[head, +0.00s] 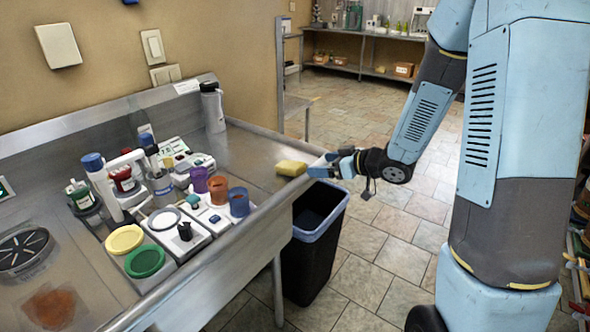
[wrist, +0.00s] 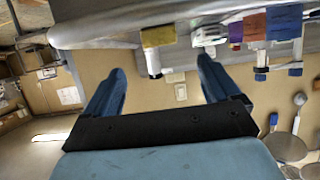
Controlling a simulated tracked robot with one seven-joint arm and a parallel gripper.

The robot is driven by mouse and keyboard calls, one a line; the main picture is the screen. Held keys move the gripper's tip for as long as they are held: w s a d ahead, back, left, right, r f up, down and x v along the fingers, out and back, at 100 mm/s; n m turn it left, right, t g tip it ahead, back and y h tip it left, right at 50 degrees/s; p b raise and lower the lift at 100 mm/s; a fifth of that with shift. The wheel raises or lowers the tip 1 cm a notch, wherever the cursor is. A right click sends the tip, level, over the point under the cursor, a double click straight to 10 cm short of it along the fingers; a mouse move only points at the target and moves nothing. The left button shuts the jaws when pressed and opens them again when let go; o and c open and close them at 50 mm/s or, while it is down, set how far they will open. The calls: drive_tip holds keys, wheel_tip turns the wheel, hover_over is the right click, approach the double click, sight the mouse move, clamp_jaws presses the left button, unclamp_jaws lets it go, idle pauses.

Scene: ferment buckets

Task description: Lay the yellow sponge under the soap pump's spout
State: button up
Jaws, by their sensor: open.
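The yellow sponge (head: 291,168) lies flat on the metal counter near its right edge. It also shows in the wrist view (wrist: 158,37), above the gap between the fingertips. My gripper (head: 322,166) is open and empty, just right of the sponge at the counter edge; its two blue fingers also show in the wrist view (wrist: 160,64). A grey canister with a black top (head: 213,107) stands at the back of the counter and looks like the soap pump. Its spout is too small to make out. The sponge lies apart from it, nearer the edge.
Purple (head: 217,189), orange (head: 238,200) and blue (head: 239,203) cups stand left of the sponge, among bottles and small devices. A black bin (head: 312,255) stands on the floor below the edge. The counter between sponge and canister is clear.

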sight(291, 167)
drive_tip(key=x, duration=0.8)
drive_tip(key=shift+w+a, duration=0.1)
drive_tip(key=x, duration=0.4)
drive_tip(key=shift+a+f, duration=0.1)
drive_tip(key=shift+f, duration=0.3)
drive_tip(key=shift+w+a+f, duration=0.15)
drive_tip(key=shift+w+a, duration=0.1)
drive_tip(key=shift+a, duration=0.1)
drive_tip(key=c, duration=1.1)
